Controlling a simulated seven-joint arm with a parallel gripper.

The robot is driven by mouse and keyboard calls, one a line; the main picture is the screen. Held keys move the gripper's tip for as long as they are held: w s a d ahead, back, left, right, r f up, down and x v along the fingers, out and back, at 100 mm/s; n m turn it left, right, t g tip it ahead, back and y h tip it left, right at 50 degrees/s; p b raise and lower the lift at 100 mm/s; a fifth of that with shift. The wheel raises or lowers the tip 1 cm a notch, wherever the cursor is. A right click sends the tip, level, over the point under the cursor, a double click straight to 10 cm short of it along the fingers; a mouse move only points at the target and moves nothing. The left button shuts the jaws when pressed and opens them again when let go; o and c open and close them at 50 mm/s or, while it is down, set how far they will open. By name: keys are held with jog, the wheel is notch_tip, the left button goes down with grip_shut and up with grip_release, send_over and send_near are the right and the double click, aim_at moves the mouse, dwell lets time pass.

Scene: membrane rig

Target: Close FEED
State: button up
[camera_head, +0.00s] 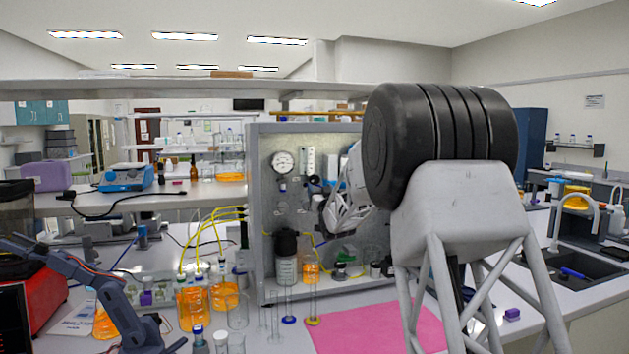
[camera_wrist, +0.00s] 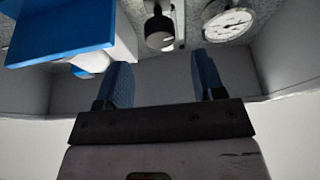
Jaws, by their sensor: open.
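The membrane rig is a grey framed panel (camera_head: 249,215) with a dial gauge (camera_head: 284,161), valves and tubing. No FEED label is readable, so I cannot tell which fitting is FEED. The wrist view shows a black knob-like fitting (camera_wrist: 158,30) on a pale stem, beyond the fingers and beside the gauge (camera_wrist: 229,24). My gripper (camera_wrist: 163,78) is open, with two blue-black fingers apart and nothing between them. In the head view my arm reaches in front of the panel's right part and hides much of it; the fingertips are not clear there.
A blue and white block (camera_wrist: 60,38) lies close to the left finger in the wrist view. Orange-filled bottles (camera_head: 191,308) with yellow tubes and tall glass cylinders stand before the rig. A dark-capped bottle (camera_head: 286,262) stands inside the frame.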

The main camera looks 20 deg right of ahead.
aim_at(315, 180)
jog(key=shift+x, duration=3.8)
jog(key=shift+c, duration=0.4)
jog(key=c, duration=0.8)
